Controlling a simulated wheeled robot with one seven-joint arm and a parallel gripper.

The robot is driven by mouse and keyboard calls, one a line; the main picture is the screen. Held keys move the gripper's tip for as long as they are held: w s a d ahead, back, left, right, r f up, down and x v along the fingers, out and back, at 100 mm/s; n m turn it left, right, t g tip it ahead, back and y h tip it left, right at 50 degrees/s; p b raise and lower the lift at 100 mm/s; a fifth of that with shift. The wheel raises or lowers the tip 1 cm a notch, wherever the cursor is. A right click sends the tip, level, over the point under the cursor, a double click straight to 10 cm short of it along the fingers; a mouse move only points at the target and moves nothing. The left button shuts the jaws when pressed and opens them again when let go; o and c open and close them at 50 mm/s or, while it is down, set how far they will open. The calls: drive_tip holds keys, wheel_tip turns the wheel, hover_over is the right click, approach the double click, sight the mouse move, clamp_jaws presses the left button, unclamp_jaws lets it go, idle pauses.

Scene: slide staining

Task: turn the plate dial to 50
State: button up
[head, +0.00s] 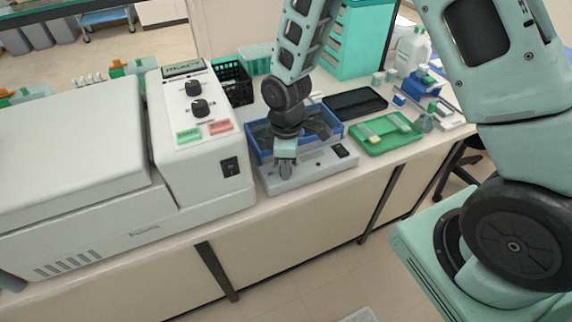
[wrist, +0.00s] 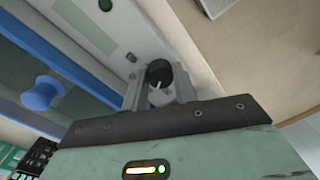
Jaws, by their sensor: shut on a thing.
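The plate dial is a round black knob (wrist: 159,73) with a light pointer mark, on the front of a grey plate unit (head: 312,174). In the wrist view it sits between the fingertips of my gripper (wrist: 158,92). My gripper is shut on the dial. In the head view my gripper (head: 285,168) reaches down to the front of the plate unit and hides the dial. I cannot read the dial's number in either view.
A blue tray (head: 335,131) sits on the plate unit, with a black switch (head: 341,151) at the unit's right. A large white machine (head: 208,160) with two knobs stands close on the left. A green tray (head: 372,148) and a black tray (head: 355,102) lie to the right.

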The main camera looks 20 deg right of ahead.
drive_tip(key=m+b, duration=0.1)
drive_tip(key=m, duration=0.4)
drive_tip(key=shift+m, duration=2.5)
drive_tip(key=shift+t, duration=0.3)
drive_tip(key=o, duration=1)
drive_tip(key=r, duration=0.5)
drive_tip(key=r+b, duration=0.1)
drive_tip(key=r, duration=0.5)
drive_tip(key=r+b, duration=0.1)
drive_tip(key=r, duration=0.5)
drive_tip(key=shift+d+r, duration=0.25)
drive_tip(key=shift+d, duration=0.15)
